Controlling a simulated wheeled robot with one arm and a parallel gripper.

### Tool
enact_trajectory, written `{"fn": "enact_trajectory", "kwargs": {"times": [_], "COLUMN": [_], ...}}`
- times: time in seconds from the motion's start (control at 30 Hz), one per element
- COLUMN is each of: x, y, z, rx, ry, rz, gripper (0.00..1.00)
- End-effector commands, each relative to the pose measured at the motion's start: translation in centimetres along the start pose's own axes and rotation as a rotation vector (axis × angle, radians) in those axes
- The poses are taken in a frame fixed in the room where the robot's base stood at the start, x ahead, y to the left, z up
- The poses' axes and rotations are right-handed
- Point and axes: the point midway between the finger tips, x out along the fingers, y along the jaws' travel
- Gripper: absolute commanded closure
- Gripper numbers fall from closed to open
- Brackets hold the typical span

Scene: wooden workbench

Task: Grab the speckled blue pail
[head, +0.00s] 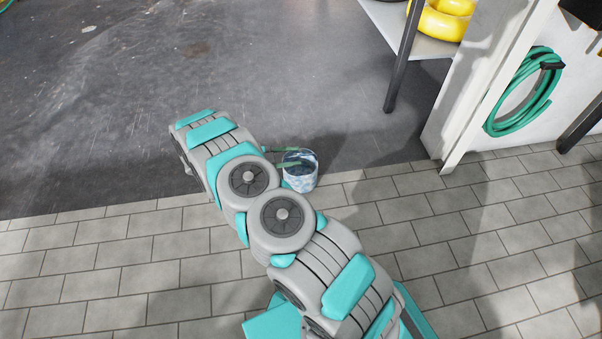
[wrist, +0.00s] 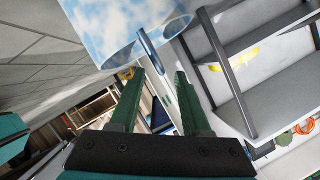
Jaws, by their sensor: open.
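The speckled blue pail (head: 301,181), mottled blue and white, stands on the floor beside my arm in the head view, near where the tiles meet the dark floor. In the wrist view the pail (wrist: 115,32) fills the upper left, tilted by the camera angle. A blue bar (wrist: 150,52), looking like its handle, reaches down toward the gap between my fingers. My gripper (wrist: 157,76) is open, with two green fingers apart and nothing clamped. In the head view the fingers (head: 293,157) are at the pail's top; whether they touch it cannot be told.
A coiled green hose (head: 522,92) hangs on the white wall at the right. A shelf (head: 425,45) with a dark leg and yellow items stands at the upper right. The tiled floor (head: 120,270) to the left and the dark floor behind are clear.

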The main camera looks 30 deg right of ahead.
Motion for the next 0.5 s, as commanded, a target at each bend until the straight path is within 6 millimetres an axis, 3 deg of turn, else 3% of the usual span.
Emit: {"fn": "enact_trajectory", "kwargs": {"times": [0.33, 0.5], "x": [4.3, 5.4], "y": [0.0, 0.0], "z": [0.7, 0.7], "rx": [0.000, 0.000], "ry": [0.000, -0.001], "rz": [0.002, 0.000], "gripper": [0.53, 0.53]}}
